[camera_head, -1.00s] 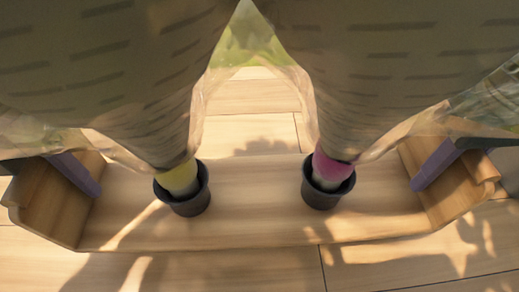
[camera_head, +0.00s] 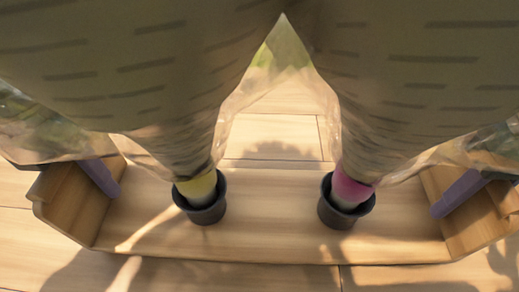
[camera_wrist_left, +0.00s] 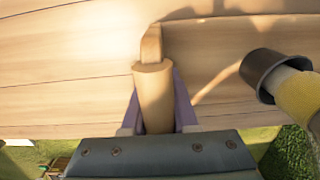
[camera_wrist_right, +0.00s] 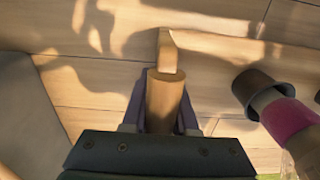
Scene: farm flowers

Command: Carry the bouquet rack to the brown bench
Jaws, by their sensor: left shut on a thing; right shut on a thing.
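The wooden bouquet rack (camera_head: 270,238) spans the lower part of the head view. It holds two wrapped bouquets in dark cups, one with a yellow band (camera_head: 198,188) and one with a pink band (camera_head: 350,190). The wraps fill the upper head view. My left gripper (camera_head: 101,178) is shut on the rack's left end; the left wrist view shows its fingers around a round wooden handle (camera_wrist_left: 153,95). My right gripper (camera_head: 460,192) is shut on the right end, around a matching handle (camera_wrist_right: 164,98). I cannot make out the brown bench.
Light wooden planks (camera_head: 275,135) with shadows lie behind and below the rack. Green grass (camera_wrist_left: 288,152) shows past the plank edge in the left wrist view. The bouquet wraps hide what lies farther ahead.

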